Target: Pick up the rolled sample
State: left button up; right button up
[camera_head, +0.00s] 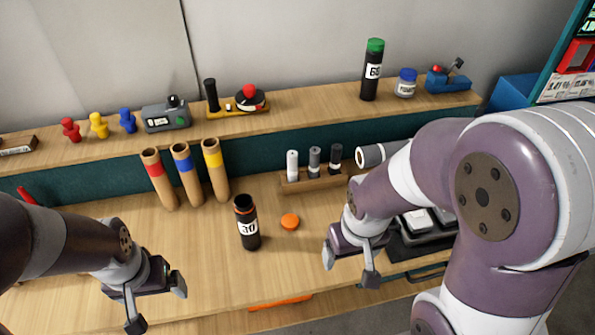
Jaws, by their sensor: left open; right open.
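Three small upright rolls stand in a wooden rack (312,182) at the middle of the bench: a white one (292,165), a grey one (314,161) and a black one (336,158). I cannot tell which is the rolled sample. A pale grey cylinder (378,154) with a dark end lies to their right, partly hidden by my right arm. An open black canister marked 30 (248,229) stands in front, with an orange cap (290,221) beside it. My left gripper (157,306) is open and empty at the front left. My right gripper (350,268) is open and empty, in front of the rack.
Three tan tubes with red (158,179), blue (186,174) and yellow (215,170) bands lean at the back left. The raised shelf holds a green-capped black canister (371,70), a blue-lidded jar (405,83) and small devices. The bench between my grippers is mostly clear.

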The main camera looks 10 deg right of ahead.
aim_at(292, 155)
jog(key=i+l+z, duration=0.2)
jog(key=z, duration=0.25)
jog(key=i+l+z, duration=0.2)
jog(key=z, duration=0.25)
jog(key=i+z, duration=0.45)
jog(key=k+l, duration=0.05)
jog(key=k, duration=0.05)
